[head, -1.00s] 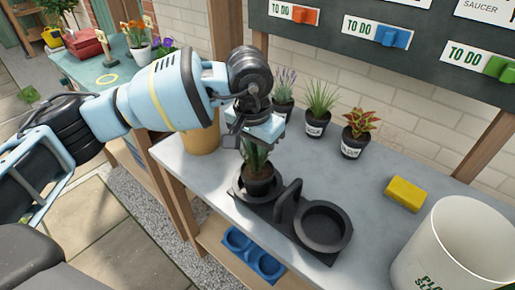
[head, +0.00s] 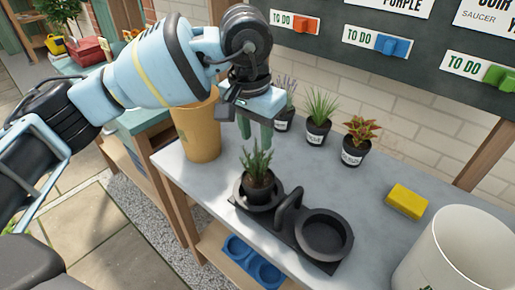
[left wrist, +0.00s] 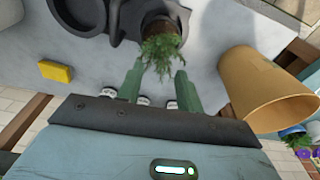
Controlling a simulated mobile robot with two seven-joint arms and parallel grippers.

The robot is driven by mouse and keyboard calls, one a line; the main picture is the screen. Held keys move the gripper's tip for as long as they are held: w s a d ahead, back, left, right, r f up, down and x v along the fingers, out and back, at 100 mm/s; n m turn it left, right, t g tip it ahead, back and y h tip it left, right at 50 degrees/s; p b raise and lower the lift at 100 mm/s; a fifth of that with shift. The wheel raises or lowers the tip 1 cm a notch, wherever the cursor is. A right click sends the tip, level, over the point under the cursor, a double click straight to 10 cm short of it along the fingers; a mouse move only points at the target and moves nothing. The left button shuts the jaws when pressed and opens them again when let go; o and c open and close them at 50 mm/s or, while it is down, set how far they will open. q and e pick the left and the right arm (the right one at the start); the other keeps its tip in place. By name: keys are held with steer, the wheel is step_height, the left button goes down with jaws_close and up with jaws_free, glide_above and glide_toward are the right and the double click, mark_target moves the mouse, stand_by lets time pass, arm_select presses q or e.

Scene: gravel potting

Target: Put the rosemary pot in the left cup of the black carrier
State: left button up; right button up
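The rosemary pot (head: 259,189), a dark pot with a bushy green plant, stands in the left cup of the black carrier (head: 315,263). The carrier's right cup (head: 323,236) is empty, and a handle rises between the cups. My left gripper (head: 255,134) is open and empty above the rosemary, apart from it. In the left wrist view its two green fingers (left wrist: 155,88) are spread, with the rosemary (left wrist: 164,55) beyond their tips. Whether the pot is fully seated is hard to tell. My right gripper is not in view.
Three small potted plants (head: 319,118) stand along the back of the bench. A yellow-orange pot (head: 197,132) is at the left, a yellow sponge (head: 407,201) and a large white bucket (head: 460,255) at the right. A blue carrier (head: 240,249) lies on the shelf below.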

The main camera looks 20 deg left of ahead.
arm_select(q)
steer(key=shift+s+a+r, duration=0.1)
steer(key=shift+s+r, duration=0.05)
steer(key=shift+r, duration=0.95)
steer(key=shift+s+r, duration=0.1)
steer(key=shift+r, duration=0.95)
